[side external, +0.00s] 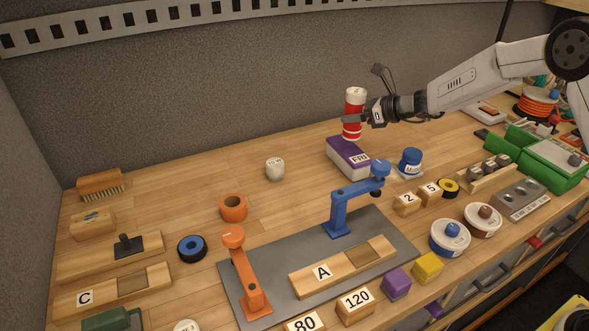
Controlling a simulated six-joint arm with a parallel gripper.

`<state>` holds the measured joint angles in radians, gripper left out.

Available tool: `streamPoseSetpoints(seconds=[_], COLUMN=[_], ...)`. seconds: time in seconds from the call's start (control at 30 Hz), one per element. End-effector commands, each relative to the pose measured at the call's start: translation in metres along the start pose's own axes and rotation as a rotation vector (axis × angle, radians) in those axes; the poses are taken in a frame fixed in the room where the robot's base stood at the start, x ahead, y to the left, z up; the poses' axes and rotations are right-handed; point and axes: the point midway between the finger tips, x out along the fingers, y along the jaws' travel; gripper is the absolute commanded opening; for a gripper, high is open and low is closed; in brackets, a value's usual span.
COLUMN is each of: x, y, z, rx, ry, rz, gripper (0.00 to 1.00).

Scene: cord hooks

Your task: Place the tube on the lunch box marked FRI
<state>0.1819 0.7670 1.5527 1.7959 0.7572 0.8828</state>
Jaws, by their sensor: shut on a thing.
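The tube (352,130) is a red and white upright cylinder with a white cap. My gripper (354,118) is shut on it from the right, around its middle. The lunch box marked FRI (345,162) has a purple top and white sides, and sits on the wooden bench at the back. The tube's lower end overlaps the back part of the lunch box's top in the picture. I cannot tell whether it touches the lid or is held just above it.
A blue lidded jar (410,162) stands right of the lunch box, and a white cup (275,169) stands to its left. A blue hook post (340,208) rises in front. The bench left of the lunch box is mostly clear.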

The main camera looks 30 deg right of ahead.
Motion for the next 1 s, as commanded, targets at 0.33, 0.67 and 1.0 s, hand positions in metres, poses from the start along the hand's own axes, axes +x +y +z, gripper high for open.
streamPoseSetpoints(seconds=[0.33, 0.67, 1.0], x=[0.015, 0.017, 0.018], y=[-0.003, -0.003, -0.003], z=[-0.025, -0.031, -0.035], rx=[0.002, -0.001, 0.000], ry=[0.000, -0.002, 0.000], rz=[0.001, 0.000, 0.000], gripper=[0.00, 0.00, 1.00])
